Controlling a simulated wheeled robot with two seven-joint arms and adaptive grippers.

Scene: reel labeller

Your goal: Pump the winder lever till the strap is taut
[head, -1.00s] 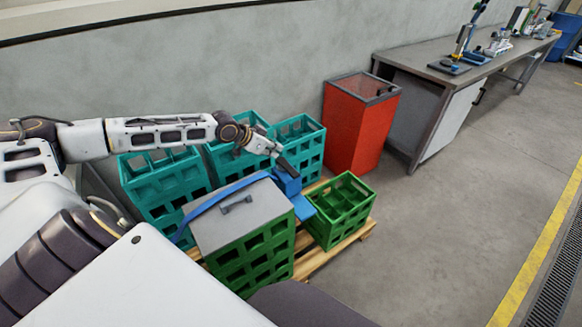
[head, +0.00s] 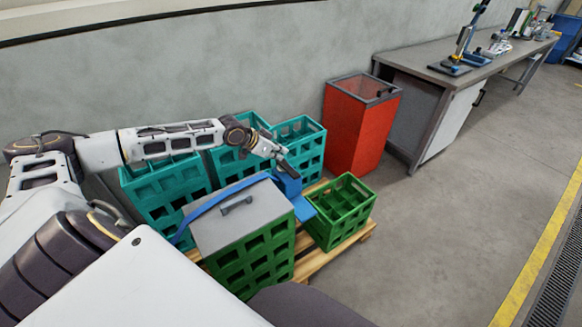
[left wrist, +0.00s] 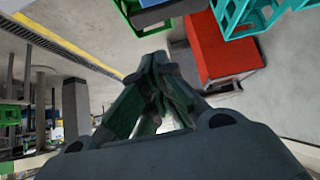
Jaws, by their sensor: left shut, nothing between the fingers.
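A blue strap (head: 215,202) runs over the grey lid (head: 236,219) of a green crate stack (head: 254,262). The blue winder (head: 288,183) sits at the lid's right edge, with a flat blue part (head: 304,209) beside it that may be its lever. My left gripper (head: 289,166) is shut and empty, just above the winder; I cannot tell whether it touches. Its closed fingers also show in the left wrist view (left wrist: 158,62), with a blue piece (left wrist: 165,13) beyond them at the top edge. How taut the strap is cannot be made out. My right gripper is out of view.
Teal crates (head: 160,188) stand behind the stack, and an open green crate (head: 342,211) stands to its right on the wooden pallet (head: 318,262). A red bin (head: 358,128) is by the wall. A workbench (head: 440,75) stands further right. The floor at right is clear.

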